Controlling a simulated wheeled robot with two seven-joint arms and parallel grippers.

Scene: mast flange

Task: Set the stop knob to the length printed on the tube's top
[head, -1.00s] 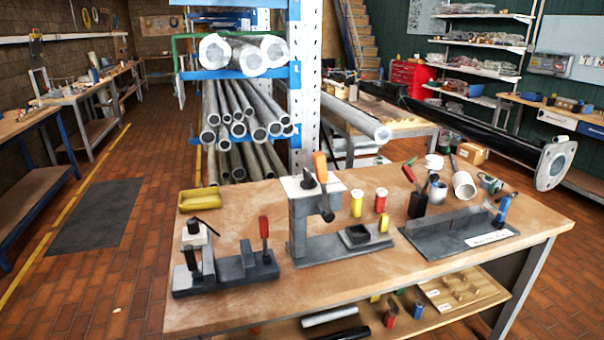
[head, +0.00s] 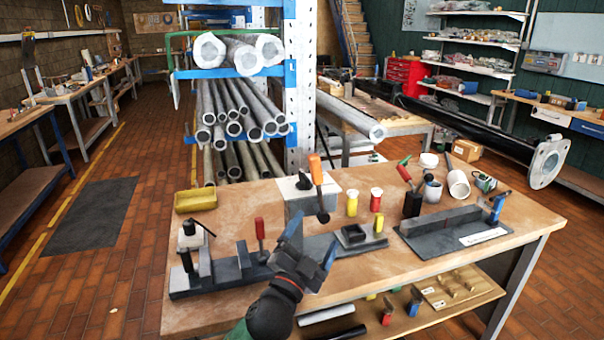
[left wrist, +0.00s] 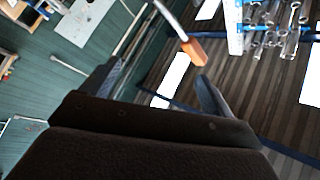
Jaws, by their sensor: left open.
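My left gripper (head: 312,241) is in front of the middle fixture (head: 315,198), its fingers spread and nothing between them. In the left wrist view its fingers (left wrist: 158,72) stand apart, with an orange lever handle (left wrist: 194,52) beyond them. That orange handle (head: 315,168) rises from the middle fixture in the head view. The gripper hides part of this fixture. A length fixture (head: 455,231) with a white label strip (head: 485,236) and a blue-handled part (head: 497,207) lies at the right. I cannot tell which part is the stop knob, nor read any printed length. My right gripper is not in view.
A red-handled clamp fixture (head: 218,272) stands at the left of the bench (head: 400,270). A yellow bottle (head: 351,202), a red bottle (head: 376,200) and a white cylinder (head: 458,184) stand behind. Tubes (head: 235,108) fill the rack behind the bench.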

